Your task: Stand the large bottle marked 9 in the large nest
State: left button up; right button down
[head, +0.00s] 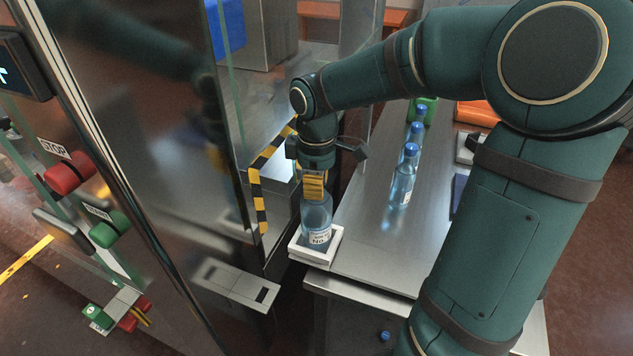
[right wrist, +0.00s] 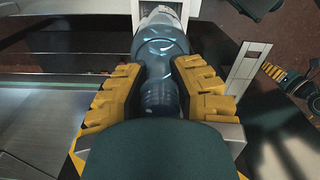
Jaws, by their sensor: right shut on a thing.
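A large clear blue bottle (head: 317,222) stands upright at the white square nest (head: 324,257) on the near left corner of the steel table. Its label reads "No", but I cannot make out the number. My right gripper (head: 314,184) is above the nest, its yellow fingers shut on the bottle's upper part. In the right wrist view the bottle (right wrist: 161,55) lies between both yellow-padded fingers (right wrist: 160,97), with a white nest edge at its far end. I cannot tell whether its base rests on the nest floor. My left gripper is not in view.
Blue-capped bottles (head: 404,175) stand in a row along the steel table (head: 370,225). A glass door with black-and-yellow striped edging (head: 258,190) is close left of the nest. Red (head: 68,174) and green (head: 108,230) buttons are at the left. A blue cap (head: 384,335) shows low down.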

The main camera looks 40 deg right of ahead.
jog(key=shift+f+b, duration=0.3)
jog(key=shift+f, duration=0.2)
jog(key=c, duration=0.8)
grip_release()
jog(key=shift+c, duration=0.2)
jog(key=shift+r, duration=0.1)
notch_tip(320, 180, up, 12)
jog(key=shift+f, duration=0.1)
